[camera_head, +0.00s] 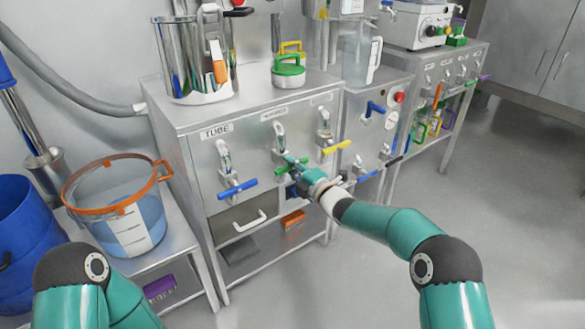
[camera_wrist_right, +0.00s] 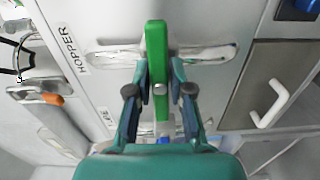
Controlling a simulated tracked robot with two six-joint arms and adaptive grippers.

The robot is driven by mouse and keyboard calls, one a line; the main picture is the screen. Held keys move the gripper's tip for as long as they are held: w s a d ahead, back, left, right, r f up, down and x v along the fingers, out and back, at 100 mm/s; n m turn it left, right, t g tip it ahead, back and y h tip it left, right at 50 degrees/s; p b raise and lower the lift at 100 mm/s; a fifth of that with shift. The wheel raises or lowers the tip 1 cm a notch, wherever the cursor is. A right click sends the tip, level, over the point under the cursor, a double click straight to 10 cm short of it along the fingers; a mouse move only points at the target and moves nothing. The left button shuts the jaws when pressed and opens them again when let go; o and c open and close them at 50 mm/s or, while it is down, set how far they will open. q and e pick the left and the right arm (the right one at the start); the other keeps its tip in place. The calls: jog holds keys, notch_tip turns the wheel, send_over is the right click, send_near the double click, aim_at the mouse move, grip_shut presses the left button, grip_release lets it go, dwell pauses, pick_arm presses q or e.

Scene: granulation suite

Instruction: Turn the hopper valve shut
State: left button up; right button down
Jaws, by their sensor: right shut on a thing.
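The green-handled hopper valve (camera_head: 284,168) is on the front panel of the steel cabinet, the middle one of three valves there. In the right wrist view its green handle (camera_wrist_right: 156,45) lies crosswise to the metal valve body, near a label reading HOPPER (camera_wrist_right: 75,49). My right gripper (camera_head: 294,163) is at this valve; in the wrist view its two fingers (camera_wrist_right: 160,92) close around the green handle from both sides. The fingers partly hide the handle. My left gripper is out of view; only part of the left arm shows at lower left.
A blue-handled valve (camera_head: 238,189) sits left of the green one and a yellow-handled valve (camera_head: 336,147) to its right. A drawer handle (camera_head: 250,222) sticks out below. An orange-rimmed bucket (camera_head: 130,210) stands at left. The floor at right is clear.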

jog(key=shift+f, duration=0.2)
jog(key=c, duration=1.1)
grip_release()
jog(key=shift+d, duration=0.1)
jog(key=shift+o, duration=0.3)
jog(key=shift+r, duration=0.1)
jog(key=shift+s, duration=0.1)
jog(key=v, duration=1.1)
jog(key=shift+s+d, duration=0.25)
